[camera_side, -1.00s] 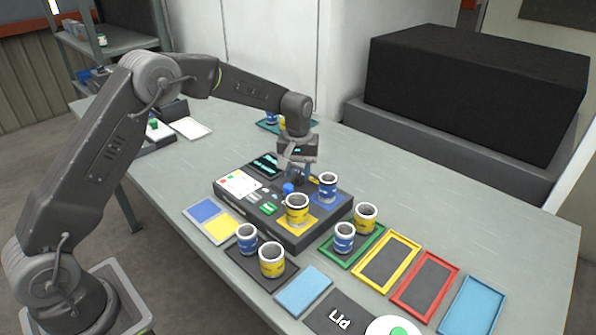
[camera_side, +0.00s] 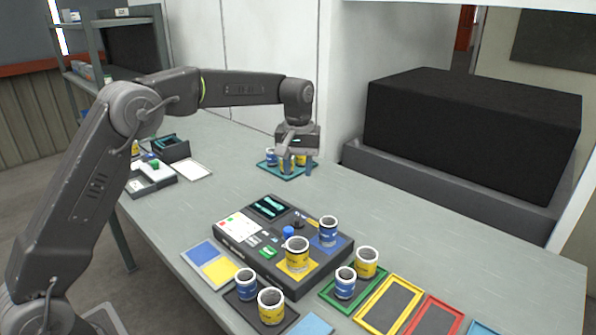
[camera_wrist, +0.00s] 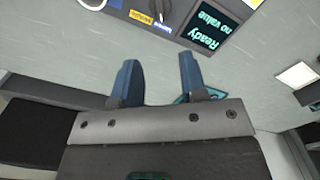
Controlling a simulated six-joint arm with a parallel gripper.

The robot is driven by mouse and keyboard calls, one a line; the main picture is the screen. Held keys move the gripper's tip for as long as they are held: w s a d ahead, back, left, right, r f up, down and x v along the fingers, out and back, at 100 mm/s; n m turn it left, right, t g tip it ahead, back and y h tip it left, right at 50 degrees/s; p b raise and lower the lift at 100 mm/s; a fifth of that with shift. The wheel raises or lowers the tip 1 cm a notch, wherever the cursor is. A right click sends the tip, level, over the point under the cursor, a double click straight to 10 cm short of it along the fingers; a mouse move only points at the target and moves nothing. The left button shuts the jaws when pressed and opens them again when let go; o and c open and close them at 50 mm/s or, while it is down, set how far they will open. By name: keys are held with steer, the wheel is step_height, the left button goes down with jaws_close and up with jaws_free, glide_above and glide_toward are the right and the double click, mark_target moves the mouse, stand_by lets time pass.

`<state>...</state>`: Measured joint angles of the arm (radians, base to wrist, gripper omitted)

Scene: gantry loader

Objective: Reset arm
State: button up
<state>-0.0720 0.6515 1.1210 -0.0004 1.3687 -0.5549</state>
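My gripper (camera_side: 297,166) hangs above the table (camera_side: 390,228), fingers down, in front of the teal tray with cups at the back. In the wrist view my gripper (camera_wrist: 157,72) has two blue fingers apart, with bare grey surface between them and nothing held. The black console (camera_side: 322,268) lies nearer the camera, apart from the gripper. Its screen (camera_wrist: 207,34) shows "Ready" and "no value" in the wrist view.
A yellow cup (camera_side: 297,254) and a blue cup (camera_side: 328,231) stand on the console. More blue and yellow cups stand on nearby trays, including the teal tray (camera_side: 290,176). A large black block (camera_side: 475,130) stands at right. Open table lies right of the gripper.

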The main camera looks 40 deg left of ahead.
steer(key=shift+r, duration=0.1)
steer(key=s+d+r+m+t, duration=0.1)
steer(key=s+r+m+t, duration=0.1)
steer(key=s+r, duration=0.45)
steer(key=s+d+r+m+t, duration=0.1)
steer(key=s+d+r+m, duration=0.15)
steer(key=s, duration=0.75)
steer(key=s+f+m+t, duration=0.1)
steer(key=s+f, duration=0.1)
steer(key=s, duration=0.6)
steer(key=s+f+m+t, duration=0.1)
steer(key=s+f, duration=0.2)
steer(key=s, duration=0.6)
steer(key=shift+d+m+t, duration=0.2)
steer(key=shift+m+t, duration=0.1)
steer(key=shift+m, duration=0.05)
